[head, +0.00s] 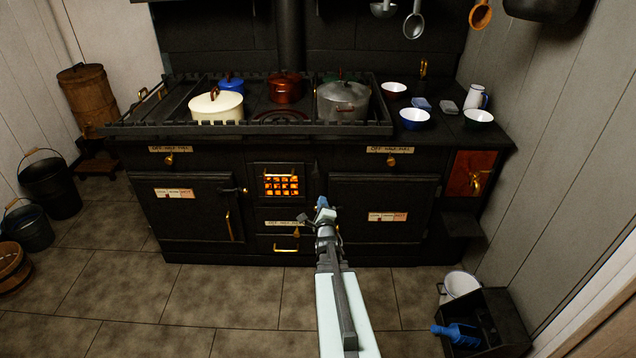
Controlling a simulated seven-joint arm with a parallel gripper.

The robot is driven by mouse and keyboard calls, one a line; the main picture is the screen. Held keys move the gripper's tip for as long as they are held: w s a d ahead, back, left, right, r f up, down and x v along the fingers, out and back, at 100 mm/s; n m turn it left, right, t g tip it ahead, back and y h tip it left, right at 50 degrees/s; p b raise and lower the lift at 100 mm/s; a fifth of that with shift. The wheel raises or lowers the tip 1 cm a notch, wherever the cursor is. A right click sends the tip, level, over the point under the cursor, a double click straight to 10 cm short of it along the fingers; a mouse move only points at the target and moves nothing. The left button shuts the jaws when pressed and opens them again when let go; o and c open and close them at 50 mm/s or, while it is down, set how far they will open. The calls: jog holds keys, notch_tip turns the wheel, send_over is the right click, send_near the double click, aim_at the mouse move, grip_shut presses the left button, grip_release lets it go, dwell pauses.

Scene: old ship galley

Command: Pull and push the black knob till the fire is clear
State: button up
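A black cast-iron range stands against the back wall. Its small middle door (258,170) has a grate with orange fire (281,186) glowing behind it. Under it is a pale label plate (280,223) with a small brass knob (296,233) near its right end. A small dark knob-like part (302,217) shows just left of my gripper; I cannot tell for sure that it is the black knob. My gripper (322,206) is in front of the range, right of the fire door. Its fingers are small and seen from behind, so their opening and any contact are unclear.
Brass knobs (169,160) sit under other label plates. A cream pot (216,106), a red pot (285,88) and a grey pot (343,100) stand on the railed top. Buckets (50,186) stand at left. A black crate (499,322) stands at right. The tiled floor ahead is clear.

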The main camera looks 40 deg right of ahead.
jog(key=shift+a+n, duration=0.15)
jog(key=shift+n, duration=0.65)
grip_shut()
jog(key=n, duration=0.3)
send_near(317, 176)
jog(key=x, duration=0.6)
jog(key=shift+w+d, duration=0.25)
jog(key=shift+d, duration=0.05)
jog(key=shift+r, duration=0.1)
jog(key=shift+w+d, duration=0.1)
